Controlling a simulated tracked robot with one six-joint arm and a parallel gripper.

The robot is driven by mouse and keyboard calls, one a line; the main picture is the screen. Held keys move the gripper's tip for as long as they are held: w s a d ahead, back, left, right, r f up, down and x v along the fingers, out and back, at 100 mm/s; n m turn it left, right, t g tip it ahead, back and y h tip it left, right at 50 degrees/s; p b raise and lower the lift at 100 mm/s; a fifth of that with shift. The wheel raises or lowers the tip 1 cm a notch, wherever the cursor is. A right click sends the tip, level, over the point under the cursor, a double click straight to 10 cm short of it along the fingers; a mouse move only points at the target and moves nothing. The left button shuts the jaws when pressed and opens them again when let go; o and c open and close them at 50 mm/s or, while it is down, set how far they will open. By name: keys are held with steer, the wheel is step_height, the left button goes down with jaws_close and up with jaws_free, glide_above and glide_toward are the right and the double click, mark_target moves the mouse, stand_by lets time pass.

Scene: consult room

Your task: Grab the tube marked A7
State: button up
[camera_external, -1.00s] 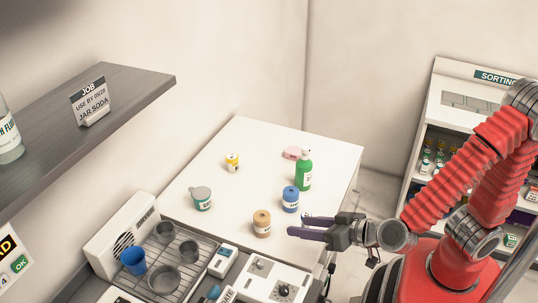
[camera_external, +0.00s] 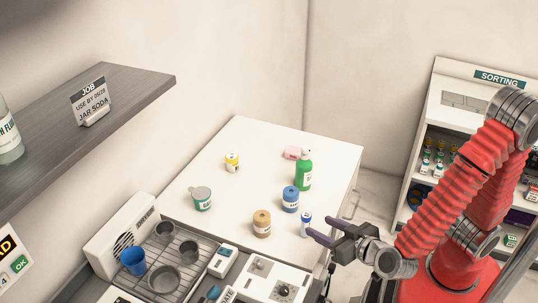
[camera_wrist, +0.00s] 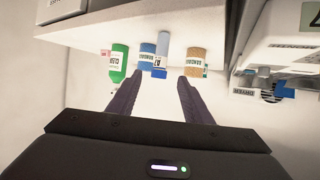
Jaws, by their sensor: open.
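A small white tube with a blue cap (camera_external: 306,226) stands at the table's near right edge. In the wrist view, which looks upside down, the tube (camera_wrist: 162,48) is pale with its blue cap lower, between the lines of my fingers. My gripper (camera_external: 318,226) is open and empty, just right of the tube in the external view. Its dark fingers (camera_wrist: 158,80) point toward the tube in the wrist view; contact cannot be told.
A green bottle (camera_external: 304,170) stands behind. A white device (camera_external: 275,278) is at the front.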

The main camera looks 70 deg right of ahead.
mark_target(309, 221)
steer(key=shift+x, duration=3.55)
steer(key=shift+x, duration=2.6)
steer(key=shift+c, duration=0.5)
steer(key=c, duration=1)
steer(key=shift+r, duration=0.15)
steer(key=shift+r, duration=4.85)
